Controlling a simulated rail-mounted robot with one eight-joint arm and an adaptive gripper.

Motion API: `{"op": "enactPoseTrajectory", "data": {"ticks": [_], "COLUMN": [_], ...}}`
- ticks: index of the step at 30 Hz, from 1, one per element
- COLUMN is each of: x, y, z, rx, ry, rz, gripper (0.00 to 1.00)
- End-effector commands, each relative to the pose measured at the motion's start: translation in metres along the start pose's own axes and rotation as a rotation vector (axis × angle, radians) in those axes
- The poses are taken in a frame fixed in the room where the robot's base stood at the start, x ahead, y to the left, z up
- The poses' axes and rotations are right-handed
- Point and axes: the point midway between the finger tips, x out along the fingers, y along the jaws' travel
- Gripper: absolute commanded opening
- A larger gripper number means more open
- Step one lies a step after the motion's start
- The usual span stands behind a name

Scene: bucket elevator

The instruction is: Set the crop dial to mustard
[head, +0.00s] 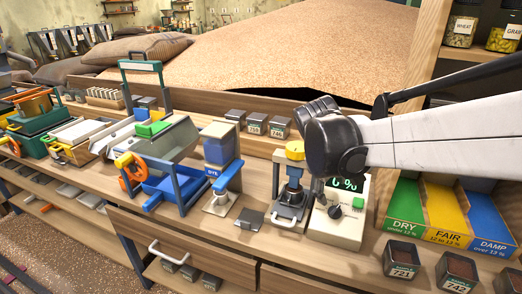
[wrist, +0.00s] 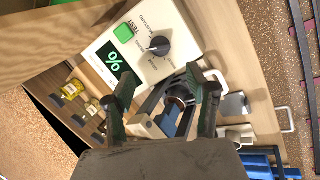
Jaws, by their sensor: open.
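The crop dial (wrist: 159,46) is a dark round knob with a pointer on a cream meter (wrist: 180,70). It also shows in the head view (head: 335,212), on the front left of the meter (head: 336,233). The meter has a green TEST button (wrist: 123,33) and a dark display (wrist: 113,60) with a green % sign. My gripper (wrist: 163,82) is open and empty, its fingers apart and short of the dial.
A press with a yellow cap (head: 295,150) stands close left of the meter. A blue-topped DYE device (head: 219,150) is further left. DRY, FAIR and DAMP bins (head: 404,212) and small sample boxes (head: 403,258) are to the right. Bare bench lies in front of the press.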

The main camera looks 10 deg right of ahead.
Motion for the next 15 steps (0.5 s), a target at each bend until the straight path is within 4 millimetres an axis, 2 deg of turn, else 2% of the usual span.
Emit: {"op": "enactPoseTrajectory", "data": {"ticks": [6, 15], "x": [0.043, 0.094], "y": [0.000, 0.000], "z": [0.000, 0.000], "rx": [0.002, 0.002], "ry": [0.001, 0.000], "rz": [0.000, 0.000], "gripper": [0.52, 0.52]}}
